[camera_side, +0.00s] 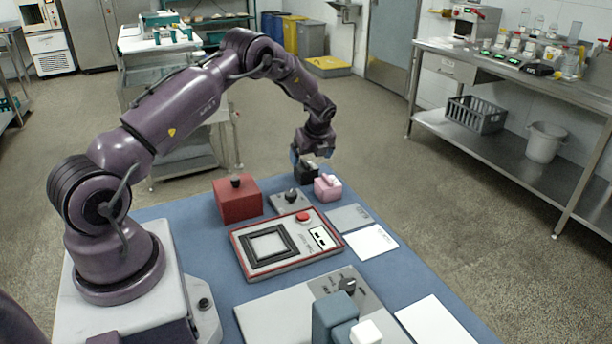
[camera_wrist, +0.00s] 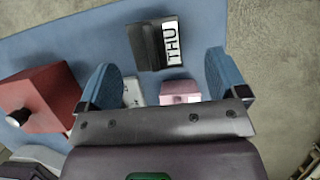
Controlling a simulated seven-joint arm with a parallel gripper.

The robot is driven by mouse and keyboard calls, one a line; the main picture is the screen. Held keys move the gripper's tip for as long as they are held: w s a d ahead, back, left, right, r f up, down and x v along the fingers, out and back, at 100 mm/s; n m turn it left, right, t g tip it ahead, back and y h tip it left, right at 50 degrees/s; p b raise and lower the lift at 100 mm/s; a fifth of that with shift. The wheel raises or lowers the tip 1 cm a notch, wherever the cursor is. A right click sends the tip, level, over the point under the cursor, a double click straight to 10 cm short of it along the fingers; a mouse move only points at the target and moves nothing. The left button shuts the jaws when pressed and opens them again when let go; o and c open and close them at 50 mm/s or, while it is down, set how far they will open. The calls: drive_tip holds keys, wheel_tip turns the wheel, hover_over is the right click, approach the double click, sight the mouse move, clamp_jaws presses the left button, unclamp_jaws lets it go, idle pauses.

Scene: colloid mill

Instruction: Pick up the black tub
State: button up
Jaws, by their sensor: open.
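The black tub (camera_side: 306,174) stands near the far edge of the blue table, just behind a pink box. In the wrist view the black tub (camera_wrist: 146,48) lies ahead of the fingers, with a white label reading THU on its right side. My gripper (camera_side: 311,156) is just above the tub in the side view and partly overlaps it. In the wrist view my gripper (camera_wrist: 160,68) has its two blue fingers wide apart with nothing held between them. I cannot tell whether a finger touches the tub.
The pink box (camera_side: 327,188) stands close in front of the tub. A grey knob unit (camera_side: 289,203) and a red box (camera_side: 238,202) with a black knob are to the left. A red-framed panel (camera_side: 287,268) lies nearer. The table's far edge is close behind the tub.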

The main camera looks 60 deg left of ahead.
sight(306, 166)
drive_tip(key=x, duration=0.5)
drive_tip(key=shift+s+f, duration=0.1)
drive_tip(key=shift+s, duration=0.15)
drive_tip(key=c, duration=1)
